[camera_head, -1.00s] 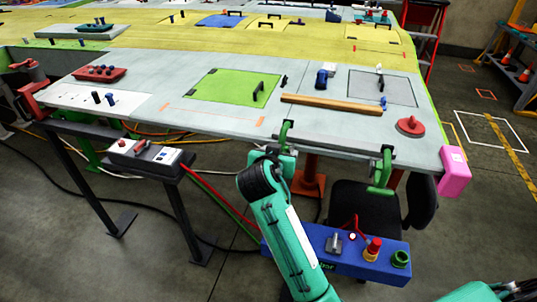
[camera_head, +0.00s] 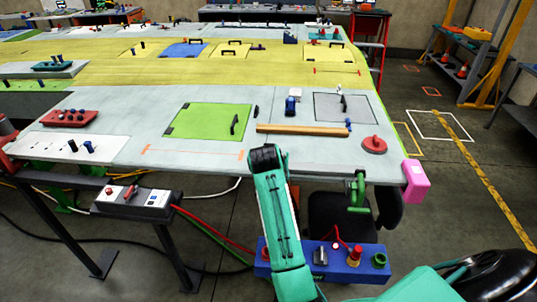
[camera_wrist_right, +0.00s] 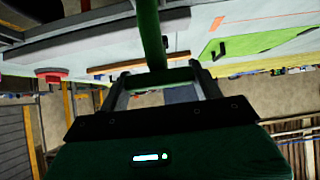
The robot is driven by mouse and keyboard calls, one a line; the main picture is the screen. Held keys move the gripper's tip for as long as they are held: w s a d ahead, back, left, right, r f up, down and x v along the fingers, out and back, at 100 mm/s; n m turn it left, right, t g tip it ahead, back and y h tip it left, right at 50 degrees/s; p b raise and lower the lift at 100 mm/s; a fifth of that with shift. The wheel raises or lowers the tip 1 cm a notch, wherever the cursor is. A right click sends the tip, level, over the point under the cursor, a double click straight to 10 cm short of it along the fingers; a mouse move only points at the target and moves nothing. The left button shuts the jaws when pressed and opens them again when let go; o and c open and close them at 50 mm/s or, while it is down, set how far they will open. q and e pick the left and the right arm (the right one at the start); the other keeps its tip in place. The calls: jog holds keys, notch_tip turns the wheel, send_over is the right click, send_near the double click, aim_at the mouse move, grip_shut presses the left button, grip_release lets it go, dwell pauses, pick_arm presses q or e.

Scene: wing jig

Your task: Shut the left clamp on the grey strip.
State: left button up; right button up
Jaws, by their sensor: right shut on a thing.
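My right arm reaches up to the table's front edge in the head view, and its wrist covers the left clamp there. My right gripper (camera_wrist_right: 154,80) shows in the right wrist view, with its fingers shut on a green bar of the left clamp (camera_wrist_right: 150,35). The green right clamp (camera_head: 357,192) stands at the front edge, to the right of my arm. My left gripper is not in view.
On the table (camera_head: 215,165) lie a wooden bar (camera_head: 302,130), a green panel (camera_head: 208,120) and a red knob (camera_head: 374,145). A pink block (camera_head: 415,178) is at the right corner. A blue control box (camera_head: 340,263) is below the edge.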

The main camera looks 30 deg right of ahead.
jog(key=shift+w+d+r+g+y+p, duration=0.15)
jog(key=shift+w+d+g+y+p, duration=0.25)
jog(key=shift+w+g+p, duration=0.15)
jog(key=shift+w+d+f+g+y+p, duration=0.2)
jog(key=shift+w+f+g+y+p, duration=0.05)
jog(key=shift+w+g+y+p, duration=0.1)
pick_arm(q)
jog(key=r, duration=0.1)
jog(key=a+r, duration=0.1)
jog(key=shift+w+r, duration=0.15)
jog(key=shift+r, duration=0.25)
pick_arm(e)
jog(key=shift+f, duration=0.25)
jog(key=o, duration=1)
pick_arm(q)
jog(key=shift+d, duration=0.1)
pick_arm(e)
jog(key=o, duration=0.4)
jog(key=shift+w, duration=0.15)
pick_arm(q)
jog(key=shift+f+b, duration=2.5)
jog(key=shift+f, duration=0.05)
pick_arm(e)
jog(key=v, duration=1.3)
jog(key=shift+r, duration=0.45)
